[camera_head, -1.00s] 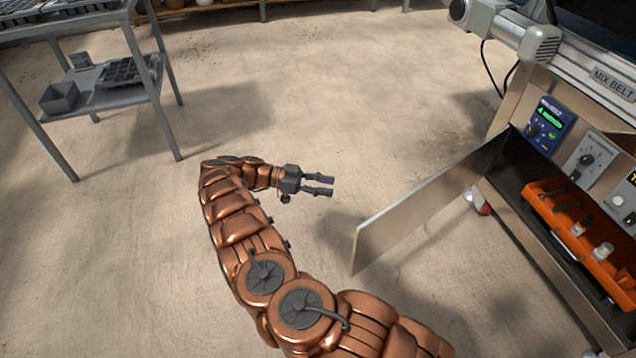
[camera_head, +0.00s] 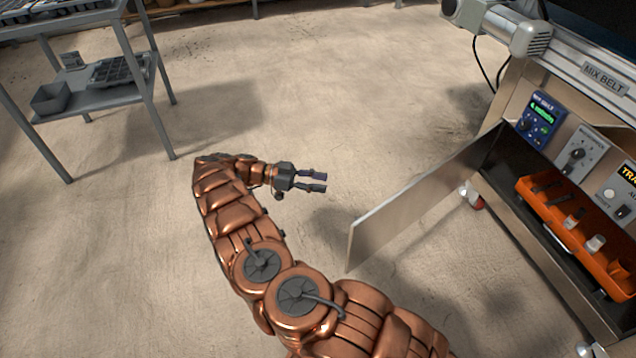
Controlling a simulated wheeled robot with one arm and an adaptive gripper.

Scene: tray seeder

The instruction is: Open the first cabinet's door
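The first cabinet (camera_head: 545,262) is the metal body at the right, below the panel marked MIX BELT. Its flat metal door (camera_head: 425,208) stands swung out to the left, well open. An orange tray (camera_head: 553,221) with small bottles and tools shows inside the cabinet. My gripper (camera_head: 325,181) is left of the door's free edge, apart from it. Its two fingers are spread and point right, with nothing between them.
A control panel with a blue display unit (camera_head: 541,121) and knobs sits above the cabinet opening. A grey shelf table (camera_head: 95,97) with trays stands at the upper left. The floor (camera_head: 300,90) between them is clear.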

